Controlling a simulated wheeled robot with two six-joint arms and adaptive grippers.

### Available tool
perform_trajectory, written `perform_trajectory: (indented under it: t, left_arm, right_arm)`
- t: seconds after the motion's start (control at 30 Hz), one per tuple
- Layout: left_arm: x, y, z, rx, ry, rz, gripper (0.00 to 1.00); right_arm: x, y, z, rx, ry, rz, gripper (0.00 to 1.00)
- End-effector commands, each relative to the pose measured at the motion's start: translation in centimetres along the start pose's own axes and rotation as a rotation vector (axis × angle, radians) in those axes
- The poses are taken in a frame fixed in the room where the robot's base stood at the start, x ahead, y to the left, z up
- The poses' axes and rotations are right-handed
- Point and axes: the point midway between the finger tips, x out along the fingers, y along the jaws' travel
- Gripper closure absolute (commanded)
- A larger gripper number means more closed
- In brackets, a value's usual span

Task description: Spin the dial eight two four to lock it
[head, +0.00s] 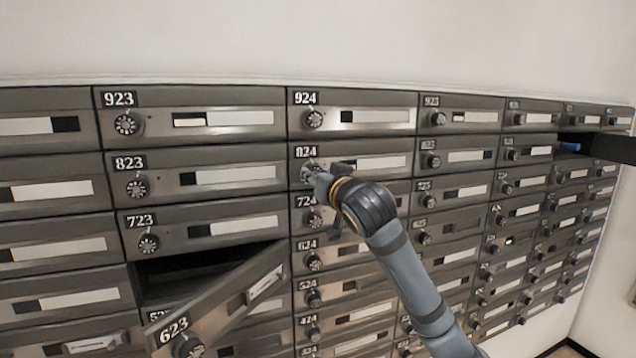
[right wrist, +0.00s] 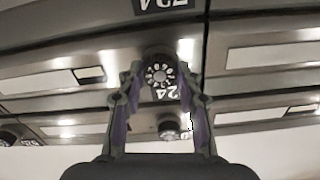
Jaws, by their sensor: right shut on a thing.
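The dial of box 824 (right wrist: 160,75) is a dark round knob with white markings. It sits between the two fingers of my right gripper (right wrist: 158,92), which is shut on it. In the head view my right gripper (head: 313,173) reaches in from the lower right and covers most of this dial. The 824 label (head: 306,151) shows just above the gripper. The 824 door (head: 372,163) lies flush with its neighbours. My left gripper is not in view.
The 924 dial (head: 313,119) is close above and the 724 dial (head: 313,219) close below. The 623 door (head: 225,310) hangs open at lower left. Another box (head: 590,136) at far right stands open with a blue thing (head: 570,147) inside.

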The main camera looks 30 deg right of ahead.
Motion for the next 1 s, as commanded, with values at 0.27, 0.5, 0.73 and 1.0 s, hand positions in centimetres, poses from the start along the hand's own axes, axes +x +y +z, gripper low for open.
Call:
perform_trajectory:
  t: [0.27,0.5,0.73,1.0]
  left_arm:
    - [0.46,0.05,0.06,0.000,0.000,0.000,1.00]
    - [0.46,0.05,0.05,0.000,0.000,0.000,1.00]
    - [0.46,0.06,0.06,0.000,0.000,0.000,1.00]
    - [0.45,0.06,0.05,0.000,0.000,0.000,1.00]
  right_arm:
    - [0.03,0.01,0.18,0.051,-0.004,0.000,0.97]
    - [0.04,0.01,0.15,0.055,-0.004,0.001,0.97]
    - [0.03,0.01,0.15,0.054,-0.004,0.001,0.56]
    - [0.01,0.00,0.06,0.053,-0.002,0.000,0.42]
